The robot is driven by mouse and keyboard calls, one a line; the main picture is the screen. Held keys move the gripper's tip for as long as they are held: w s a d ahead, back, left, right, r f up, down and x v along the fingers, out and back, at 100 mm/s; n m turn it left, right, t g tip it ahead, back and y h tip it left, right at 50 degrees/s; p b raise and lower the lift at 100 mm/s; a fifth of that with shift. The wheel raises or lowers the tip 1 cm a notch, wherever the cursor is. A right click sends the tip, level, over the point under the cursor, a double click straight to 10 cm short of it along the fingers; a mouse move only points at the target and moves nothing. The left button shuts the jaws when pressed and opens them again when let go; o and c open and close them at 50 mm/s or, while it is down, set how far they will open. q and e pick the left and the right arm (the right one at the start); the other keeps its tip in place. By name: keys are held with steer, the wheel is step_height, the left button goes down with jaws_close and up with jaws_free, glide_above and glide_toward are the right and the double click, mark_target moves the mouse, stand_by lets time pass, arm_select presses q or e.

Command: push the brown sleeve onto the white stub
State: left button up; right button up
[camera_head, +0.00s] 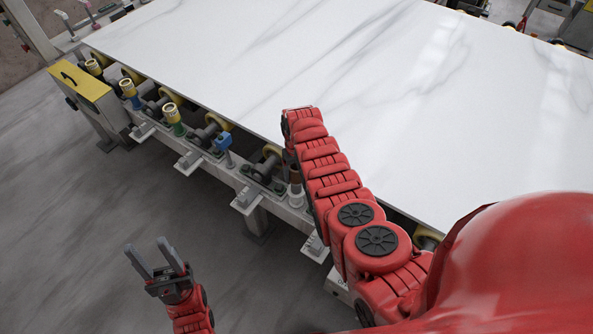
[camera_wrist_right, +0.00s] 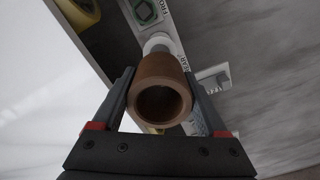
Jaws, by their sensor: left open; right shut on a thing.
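The brown sleeve (camera_wrist_right: 160,66), a hollow tube, is held between the two fingers of my right gripper (camera_wrist_right: 158,76) in the right wrist view, its open end facing the camera. The white stub (camera_wrist_right: 158,41) shows just beyond the sleeve's far end, partly hidden by it; I cannot tell whether they touch. In the head view the sleeve (camera_head: 294,173) is a small brown patch beside my right forearm, above the white stub (camera_head: 296,199) on the frame rail. My right fingers are mostly hidden there. My left gripper (camera_head: 150,246) is open and empty over the floor at lower left.
A large white marble slab (camera_head: 330,60) lies on a roller frame beside the stub. A yellow-topped box (camera_head: 82,82) is at the far left end. The grey floor (camera_head: 70,230) is clear.

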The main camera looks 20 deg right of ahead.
steer(key=shift+f+b, duration=0.3)
steer(key=shift+f, duration=0.35)
steer(key=shift+f+b, duration=0.2)
steer(key=shift+b, duration=0.15)
stand_by(1.2)
steer(key=shift+f+b, duration=3.1)
steer(key=shift+f, duration=0.25)
steer(key=o, duration=1.4)
steer(key=shift+c, duration=0.2)
steer(key=shift+r, duration=0.4)
step_height(320, 180, up, 8)
steer(key=shift+w+f+b, duration=0.1)
steer(key=shift+f+b, duration=0.15)
steer(key=shift+b, duration=0.7)
step_height(320, 180, up, 9)
steer(key=p, duration=0.5)
steer(key=shift+p, duration=0.35)
